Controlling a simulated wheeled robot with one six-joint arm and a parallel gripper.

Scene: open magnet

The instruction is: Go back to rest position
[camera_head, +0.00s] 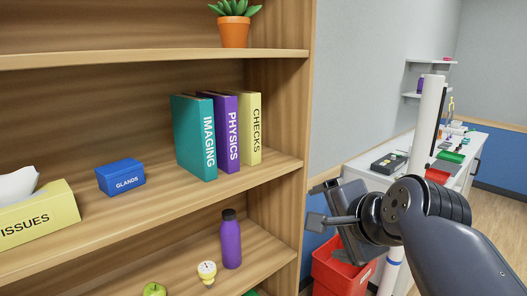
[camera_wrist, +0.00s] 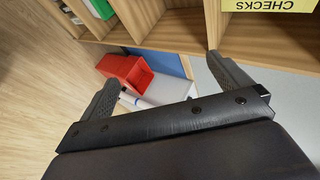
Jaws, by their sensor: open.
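My gripper (camera_head: 318,204) is at the right of the head view, in front of the right end of the wooden bookshelf. In the wrist view my gripper (camera_wrist: 160,80) has its two fingers wide apart with nothing between them. It is apart from the shelf and the things on it. Part of my arm runs down to the lower right corner of the head view.
The shelf (camera_head: 180,219) holds binders (camera_head: 195,137), a blue box (camera_head: 121,177), a tissue box (camera_head: 35,216) and a purple bottle (camera_head: 230,240). A red bin (camera_head: 335,275) stands below my gripper. A cluttered counter (camera_head: 465,172) is behind at right.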

